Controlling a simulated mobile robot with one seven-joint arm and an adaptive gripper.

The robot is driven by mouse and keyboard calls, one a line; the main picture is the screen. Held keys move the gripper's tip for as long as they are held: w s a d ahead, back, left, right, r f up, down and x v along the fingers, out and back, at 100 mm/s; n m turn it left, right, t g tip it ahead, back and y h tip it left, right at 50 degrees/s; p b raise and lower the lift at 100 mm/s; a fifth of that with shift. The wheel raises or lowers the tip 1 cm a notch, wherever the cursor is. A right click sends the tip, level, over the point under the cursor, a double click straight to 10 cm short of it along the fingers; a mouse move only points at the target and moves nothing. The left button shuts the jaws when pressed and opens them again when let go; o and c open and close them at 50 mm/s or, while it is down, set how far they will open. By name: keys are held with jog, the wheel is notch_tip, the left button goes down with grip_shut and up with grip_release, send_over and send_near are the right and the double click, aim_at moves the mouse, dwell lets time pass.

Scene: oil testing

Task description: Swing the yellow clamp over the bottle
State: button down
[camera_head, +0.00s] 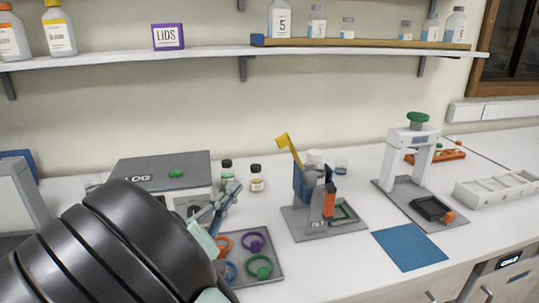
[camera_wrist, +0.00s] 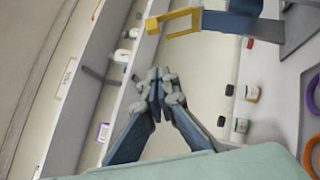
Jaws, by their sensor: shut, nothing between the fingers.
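The yellow clamp (camera_head: 288,148) is swung up, tilted left, at the top of a blue post (camera_head: 303,185) on a grey-based stand (camera_head: 300,226). In the wrist view the clamp (camera_wrist: 178,22) shows as an open yellow frame joined to a blue-grey part. A pale white-topped bottle (camera_head: 314,158) shows behind the stand's parts, its lower body hidden; I cannot tell whether it sits in the stand. My gripper (camera_head: 234,189) is left of the stand, apart from the clamp. Its fingertips (camera_wrist: 158,88) are together and empty in the wrist view.
A tray with coloured rings (camera_head: 275,275) lies in front. A white press (camera_head: 391,160) and a blue mat (camera_head: 410,247) are to the right. A shelf (camera_head: 215,55) runs above.

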dwell(0.3)
jog(key=s+d+p+x, duration=0.1)
jog(key=d+p+x, duration=0.1)
jog(key=x, duration=1.1)
jog(key=shift+s+d+r, duration=0.15)
jog(key=shift+s+r, duration=0.1)
jog(key=shift+r, duration=0.1)
jog(key=shift+r+g, duration=0.2)
jog(key=shift+g, duration=0.1)
